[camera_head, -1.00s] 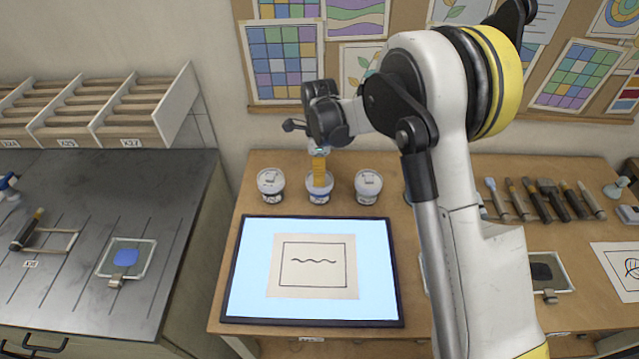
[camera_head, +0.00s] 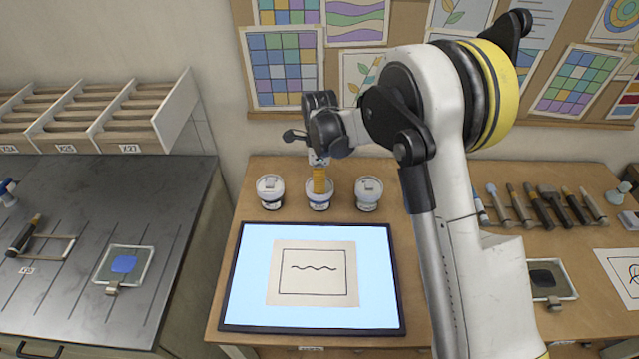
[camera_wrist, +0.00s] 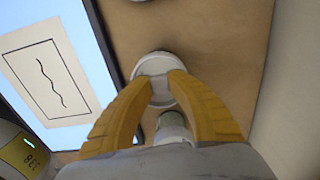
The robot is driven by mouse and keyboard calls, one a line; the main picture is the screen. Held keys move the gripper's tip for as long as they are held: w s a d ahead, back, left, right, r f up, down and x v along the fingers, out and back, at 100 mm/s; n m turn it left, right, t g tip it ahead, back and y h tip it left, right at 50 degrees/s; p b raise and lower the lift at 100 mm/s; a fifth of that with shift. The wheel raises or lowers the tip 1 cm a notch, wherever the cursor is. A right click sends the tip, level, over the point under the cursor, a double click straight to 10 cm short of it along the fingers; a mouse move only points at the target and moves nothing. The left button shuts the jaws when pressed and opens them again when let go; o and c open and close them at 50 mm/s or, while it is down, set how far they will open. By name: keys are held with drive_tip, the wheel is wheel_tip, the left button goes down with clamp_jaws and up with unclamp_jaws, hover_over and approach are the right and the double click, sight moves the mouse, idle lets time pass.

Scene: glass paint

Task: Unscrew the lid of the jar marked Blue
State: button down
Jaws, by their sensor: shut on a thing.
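Three small jars with white lids stand in a row at the back of the wooden table: a left jar (camera_head: 270,193), a middle jar (camera_head: 319,202) and a right jar (camera_head: 368,194). Their markings are too small to read. My gripper (camera_head: 319,190) points down at the middle jar from above. In the wrist view, its yellow fingers (camera_wrist: 162,82) are shut on the raised grip of a round white lid (camera_wrist: 153,57), one finger on each side. The fingers hide part of the lid. The lid appears to sit on the jar.
A lit panel (camera_head: 240,300) with a wavy-line drawing (camera_head: 318,285) lies in front of the jars. The left and right jars stand close to my gripper. Several brushes and tools (camera_head: 548,208) lie at the right. A metal-topped bench (camera_head: 60,300) is at the left.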

drive_tip(key=shift+f, duration=0.1)
idle(0.4)
drive_tip(key=n+b, duration=0.1)
drive_tip(key=n, duration=0.1)
drive_tip(key=shift+n, duration=0.3)
drive_tip(key=n, duration=0.2)
drive_tip(key=shift+n, duration=0.3)
drive_tip(key=shift+n+b, duration=0.6)
drive_tip(key=shift+n, duration=0.5)
drive_tip(key=n, duration=0.3)
